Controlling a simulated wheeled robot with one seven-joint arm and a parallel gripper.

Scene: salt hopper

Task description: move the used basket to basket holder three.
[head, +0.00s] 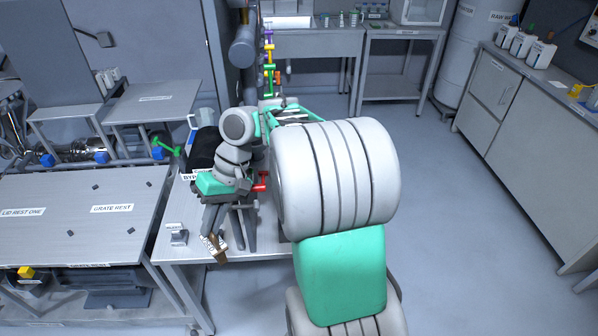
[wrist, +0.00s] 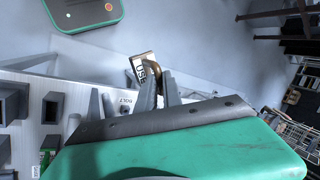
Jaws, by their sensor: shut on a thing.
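My gripper (head: 213,230) is over the front edge of the middle bench in the head view, with its fingers pointing down. It is shut on a brown piece with a white tag (head: 209,244), which hangs past the bench edge. In the wrist view, the tag of the used basket (wrist: 141,69) reads "USE" and a curved brown handle (wrist: 155,76) lies between the fingers (wrist: 160,92). The rest of the basket is hidden or too small to make out. I cannot pick out basket holder three in either view.
The middle bench (head: 190,252) carries a small grey block (head: 178,235), a red-handled part (head: 261,181) and a black cylinder (head: 203,147). A bench labelled "GRATE REST" (head: 125,225) stands at left. Open floor (head: 470,230) lies to the right, before a grey cabinet (head: 530,130).

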